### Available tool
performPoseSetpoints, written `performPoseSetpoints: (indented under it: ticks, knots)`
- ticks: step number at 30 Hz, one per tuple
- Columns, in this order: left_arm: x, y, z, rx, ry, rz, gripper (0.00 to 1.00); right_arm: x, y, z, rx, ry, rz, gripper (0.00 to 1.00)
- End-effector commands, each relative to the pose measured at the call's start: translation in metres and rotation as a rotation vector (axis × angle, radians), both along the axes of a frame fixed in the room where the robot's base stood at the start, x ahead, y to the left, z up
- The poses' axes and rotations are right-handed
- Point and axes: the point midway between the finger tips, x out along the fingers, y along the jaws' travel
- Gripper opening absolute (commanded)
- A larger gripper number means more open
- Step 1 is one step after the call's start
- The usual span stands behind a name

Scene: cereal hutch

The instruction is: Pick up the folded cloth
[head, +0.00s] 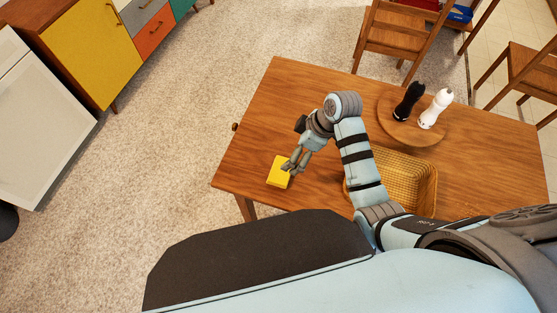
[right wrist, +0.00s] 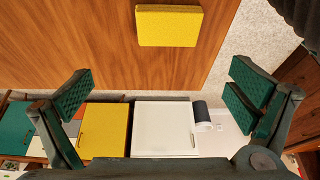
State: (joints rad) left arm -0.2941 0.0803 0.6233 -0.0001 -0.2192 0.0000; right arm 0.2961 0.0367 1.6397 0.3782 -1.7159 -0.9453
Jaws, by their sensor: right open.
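The folded cloth is a flat yellow rectangle. In the head view the folded cloth (head: 278,173) lies on the wooden table near its left front edge. In the right wrist view the cloth (right wrist: 168,26) is at the top middle, flat on the wood close to the table edge. My right gripper (head: 291,168) is over or beside the cloth's right side in the head view. In the right wrist view its fingers (right wrist: 165,100) are spread wide with nothing between them. The cloth lies beyond the fingertips there, apart from them. My left gripper is in neither view.
A woven basket (head: 425,175) stands on the table right of my right arm. Behind it a round wooden board (head: 400,128) holds a black mill (head: 408,101) and a white mill (head: 435,108). Wooden chairs (head: 395,37) stand behind the table.

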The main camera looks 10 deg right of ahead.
Motion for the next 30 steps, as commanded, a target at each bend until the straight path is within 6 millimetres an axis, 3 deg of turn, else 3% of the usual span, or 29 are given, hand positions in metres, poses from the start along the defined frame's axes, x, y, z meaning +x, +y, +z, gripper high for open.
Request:
performPoseSetpoints:
  ticks: [3, 6, 11, 17, 25, 30]
  knots:
    - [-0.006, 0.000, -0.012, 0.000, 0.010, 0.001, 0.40, 0.002, 0.006, -0.036, 0.001, 0.006, -0.013, 1.00]
    - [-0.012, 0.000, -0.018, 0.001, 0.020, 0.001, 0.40, 0.006, 0.011, -0.058, -0.001, 0.004, -0.018, 1.00]
    - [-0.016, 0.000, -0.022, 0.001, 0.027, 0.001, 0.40, 0.009, 0.017, -0.076, -0.002, 0.003, -0.020, 1.00]
    - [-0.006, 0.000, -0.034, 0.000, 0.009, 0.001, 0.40, 0.011, 0.027, -0.114, -0.001, 0.003, -0.019, 1.00]
    - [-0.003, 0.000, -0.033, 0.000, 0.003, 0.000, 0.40, 0.012, 0.030, -0.118, -0.003, 0.001, -0.017, 1.00]
    - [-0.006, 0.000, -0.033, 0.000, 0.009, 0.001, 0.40, 0.012, 0.030, -0.118, -0.003, 0.001, -0.017, 0.73]
